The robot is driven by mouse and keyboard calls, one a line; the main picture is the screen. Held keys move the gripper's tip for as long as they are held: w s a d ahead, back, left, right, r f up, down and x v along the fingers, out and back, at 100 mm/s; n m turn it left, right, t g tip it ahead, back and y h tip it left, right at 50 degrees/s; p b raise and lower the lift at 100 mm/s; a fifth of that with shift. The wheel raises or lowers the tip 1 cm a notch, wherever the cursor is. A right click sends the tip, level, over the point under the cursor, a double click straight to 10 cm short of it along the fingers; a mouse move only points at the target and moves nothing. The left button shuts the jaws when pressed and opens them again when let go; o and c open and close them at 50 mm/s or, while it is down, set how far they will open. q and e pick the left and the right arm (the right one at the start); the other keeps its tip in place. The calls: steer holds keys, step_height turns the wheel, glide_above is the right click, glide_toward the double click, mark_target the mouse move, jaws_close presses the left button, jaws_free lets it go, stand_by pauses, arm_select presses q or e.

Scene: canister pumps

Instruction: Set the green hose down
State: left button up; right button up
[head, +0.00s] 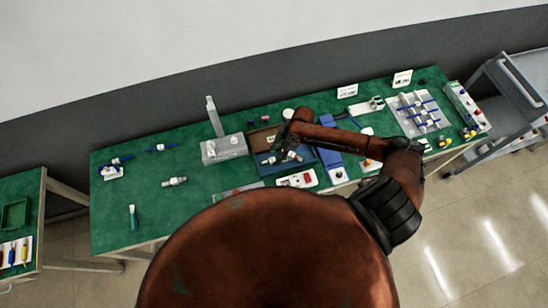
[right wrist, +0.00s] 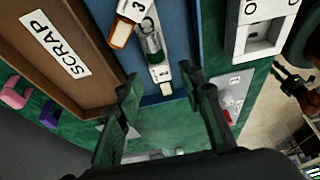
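A green tube-like item (head: 132,216) stands or lies alone at the table's front left. A dark shape at the right edge of the right wrist view may be my left gripper (right wrist: 293,82); its fingers are unclear.
The brown tray (right wrist: 95,75) carries a SCRAP label. A white block with a square recess (right wrist: 262,38) stands right of the blue tray. A clear stand (head: 222,148) is left of the trays, and a rack of blue-tipped parts (head: 420,112) is at right.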

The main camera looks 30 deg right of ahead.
steer(key=w+v, duration=0.1)
steer(key=v, duration=0.9)
steer(key=shift+s, duration=0.5)
steer(key=shift+d, duration=0.1)
